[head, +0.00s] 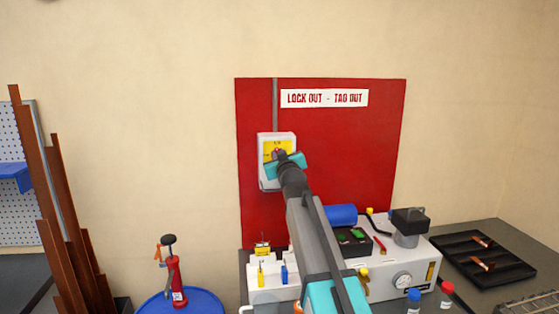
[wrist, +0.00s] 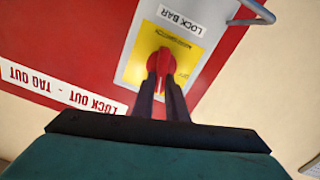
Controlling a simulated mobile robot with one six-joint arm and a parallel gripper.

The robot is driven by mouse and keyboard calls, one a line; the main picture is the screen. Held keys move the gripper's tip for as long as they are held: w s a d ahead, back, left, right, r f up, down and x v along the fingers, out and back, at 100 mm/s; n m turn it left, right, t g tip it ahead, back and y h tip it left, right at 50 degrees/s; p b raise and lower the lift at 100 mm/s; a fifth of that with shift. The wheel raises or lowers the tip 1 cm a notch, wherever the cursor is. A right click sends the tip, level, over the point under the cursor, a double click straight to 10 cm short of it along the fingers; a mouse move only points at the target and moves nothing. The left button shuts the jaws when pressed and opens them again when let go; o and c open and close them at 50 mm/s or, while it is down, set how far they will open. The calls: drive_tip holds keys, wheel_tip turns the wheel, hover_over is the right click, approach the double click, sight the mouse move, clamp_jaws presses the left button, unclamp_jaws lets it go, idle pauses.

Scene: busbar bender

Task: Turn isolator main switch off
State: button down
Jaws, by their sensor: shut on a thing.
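The isolator main switch is a pale grey box (head: 264,170) with a yellow plate (head: 268,147), mounted on a red lock-out board. In the wrist view its red rotary handle (wrist: 161,66) stands on the yellow plate (wrist: 139,64). My gripper (wrist: 161,84) is shut on the red handle, with one dark finger on each side of it. In the head view my gripper (head: 279,156) reaches the front of the switch and hides most of the handle. A "LOCK BAR" label (wrist: 181,20) and a metal shackle (wrist: 252,12) show beside the plate.
The red board (head: 350,150) carries a "LOCK OUT - TAG OUT" sign (head: 325,98). Below stands a bench machine (head: 405,268) with a gauge. A black tray (head: 485,258) is at right, a blue drum (head: 180,302) at lower left, and brown bars (head: 45,190) lean further left.

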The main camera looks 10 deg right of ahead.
drive_tip(key=shift+a+f+n+b, duration=0.25)
drive_tip(key=shift+n+b, duration=0.5)
drive_tip(key=shift+n, duration=1.7)
drive_tip(key=shift+a+f+n+b, duration=0.25)
drive_tip(key=shift+n+b, duration=0.45)
drive_tip(key=shift+n, duration=1.8)
drive_tip(key=shift+a+f+n+b, duration=0.25)
drive_tip(key=shift+n+b, duration=0.5)
drive_tip(key=shift+n, duration=1.7)
drive_tip(key=c, duration=1.8)
unclamp_jaws()
drive_tip(key=shift+o, duration=0.2)
drive_tip(key=shift+d, duration=0.1)
drive_tip(key=shift+s+f, duration=0.1)
drive_tip(key=s+b, duration=0.2)
drive_tip(key=s, duration=1.1)
drive_tip(key=shift+s, duration=0.35)
